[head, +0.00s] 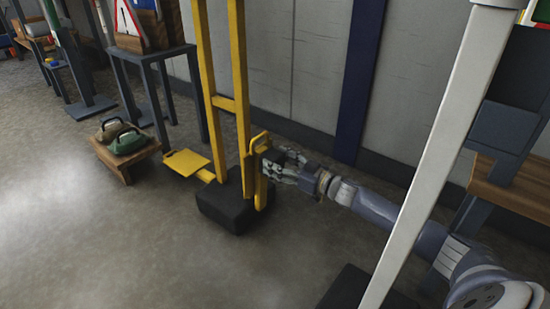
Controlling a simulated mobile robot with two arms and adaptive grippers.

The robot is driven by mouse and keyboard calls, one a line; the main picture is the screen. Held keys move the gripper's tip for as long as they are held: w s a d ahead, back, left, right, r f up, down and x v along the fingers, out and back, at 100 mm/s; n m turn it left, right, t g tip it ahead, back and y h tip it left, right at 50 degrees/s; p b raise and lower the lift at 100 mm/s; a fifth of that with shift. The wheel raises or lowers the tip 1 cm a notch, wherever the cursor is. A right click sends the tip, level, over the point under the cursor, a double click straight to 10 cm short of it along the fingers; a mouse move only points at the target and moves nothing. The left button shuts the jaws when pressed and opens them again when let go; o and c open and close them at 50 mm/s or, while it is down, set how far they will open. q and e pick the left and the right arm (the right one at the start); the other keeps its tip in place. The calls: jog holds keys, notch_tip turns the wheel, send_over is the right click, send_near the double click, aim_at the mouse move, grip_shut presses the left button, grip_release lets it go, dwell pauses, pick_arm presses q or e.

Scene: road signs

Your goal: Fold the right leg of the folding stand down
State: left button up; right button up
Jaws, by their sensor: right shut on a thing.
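The yellow folding stand (243,85) rises upright in the middle of the head view, its lower end at a dark block (222,207). On its left a flat yellow leg (186,163) sticks out low, near the floor. On its right the yellow right leg (263,165) stands upright against the frame, with a loop at its top. My right gripper (277,162) comes in from the right and is shut on the right leg near its upper part. The gripped spot is partly hidden by the fingers. My left gripper is not in view.
A pale post (430,170) crosses in front of my right arm. The grey floor at lower left is clear.

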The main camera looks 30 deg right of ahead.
jog(key=s+d+f+t, duration=0.1)
jog(key=s+d+f, duration=0.3)
jog(key=s+f, duration=0.5)
jog(key=shift+a+v, duration=0.2)
jog(key=shift+v, duration=1.1)
jog(key=shift+s+r, duration=0.1)
jog(key=shift+r, duration=0.05)
jog(key=o, duration=1.5)
jog(key=shift+a, duration=0.1)
jog(key=shift+c, duration=0.2)
jog(key=shift+o, duration=0.3)
jog(key=shift+w, duration=0.25)
jog(key=v, duration=1.2)
